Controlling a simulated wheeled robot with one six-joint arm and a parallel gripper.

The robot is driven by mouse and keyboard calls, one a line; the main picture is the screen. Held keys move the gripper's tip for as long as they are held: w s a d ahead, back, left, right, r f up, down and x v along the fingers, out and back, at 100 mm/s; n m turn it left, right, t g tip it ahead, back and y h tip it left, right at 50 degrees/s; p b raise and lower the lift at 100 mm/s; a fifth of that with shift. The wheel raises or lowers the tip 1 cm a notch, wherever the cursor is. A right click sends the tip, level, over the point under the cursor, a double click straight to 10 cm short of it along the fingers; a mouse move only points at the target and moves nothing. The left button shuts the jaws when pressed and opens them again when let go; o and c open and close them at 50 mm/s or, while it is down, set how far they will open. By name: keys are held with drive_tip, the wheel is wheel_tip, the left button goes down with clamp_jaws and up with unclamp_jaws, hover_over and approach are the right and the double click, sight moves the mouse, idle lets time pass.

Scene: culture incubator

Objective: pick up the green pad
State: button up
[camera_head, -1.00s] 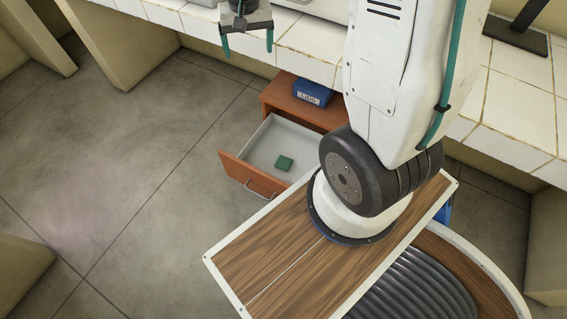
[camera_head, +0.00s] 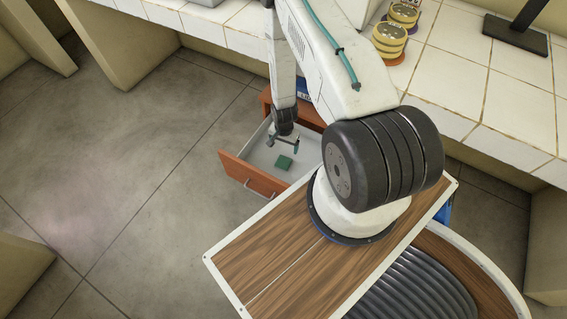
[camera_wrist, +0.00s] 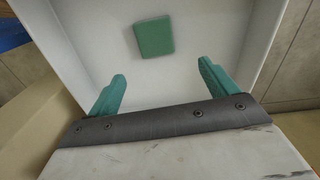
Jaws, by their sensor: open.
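The green pad (camera_head: 284,162) lies flat on the floor of the open drawer (camera_head: 262,158), which is white inside with an orange-brown front. In the wrist view the pad (camera_wrist: 154,37) is a small dark-green square, ahead of the fingertips and roughly centred between them. My gripper (camera_head: 283,144) is over the drawer, just behind the pad in the head view. In the wrist view its two teal fingers (camera_wrist: 162,78) are wide apart with nothing between them. The gripper does not touch the pad.
The drawer's walls stand around the pad and gripper. The orange-brown cabinet (camera_head: 265,103) is behind, under the tiled counter (camera_head: 460,75). Stacked yellow-lided dishes (camera_head: 389,40) stand on the counter. Open grey floor (camera_head: 150,170) lies to the left.

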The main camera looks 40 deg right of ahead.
sight(284, 162)
drive_tip(key=f, duration=0.3)
drive_tip(key=s+f, duration=0.1)
drive_tip(key=f, duration=0.1)
drive_tip(key=a+f, duration=0.1)
drive_tip(key=f, duration=0.2)
drive_tip(key=shift+s+a+f, duration=0.1)
drive_tip(key=shift+s+f, duration=0.05)
drive_tip(key=shift+f, duration=0.65)
drive_tip(key=c, duration=1)
drive_tip(key=shift+c, duration=0.2)
drive_tip(key=shift+r, duration=0.15)
wheel_tip(284, 162, up, 10)
drive_tip(key=shift+o, duration=0.3)
